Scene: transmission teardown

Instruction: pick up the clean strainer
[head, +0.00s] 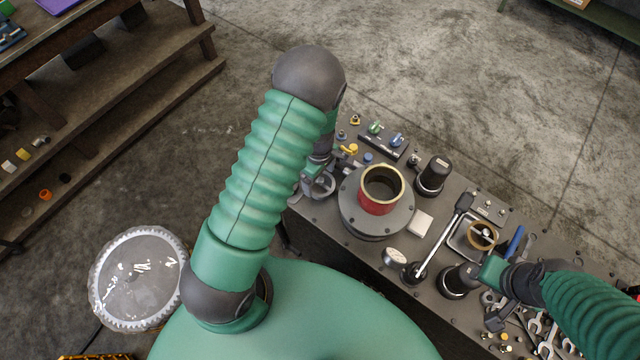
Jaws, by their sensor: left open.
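My left gripper (313,182) hangs at the left end of the grey bench, partly hidden by my left arm; its jaws are open. A small round grey part (322,186) lies close under it, and I cannot tell whether they touch. No part can be surely named as the clean strainer. A tan ring-shaped part (482,235) sits in a shallow metal tray (462,247) right of centre. My right arm reaches over the bench's right part, with its gripper (494,272) near the tray; its fingers are not clear.
A red cylinder (378,204) stands on a round grey flange (352,220) mid-bench. Black cylinders (433,176), a long-handled tool (443,236), a white block (420,223) and wrenches (548,340) crowd the bench. A large toothed disc (140,280) is at lower left, by wooden shelves (100,105).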

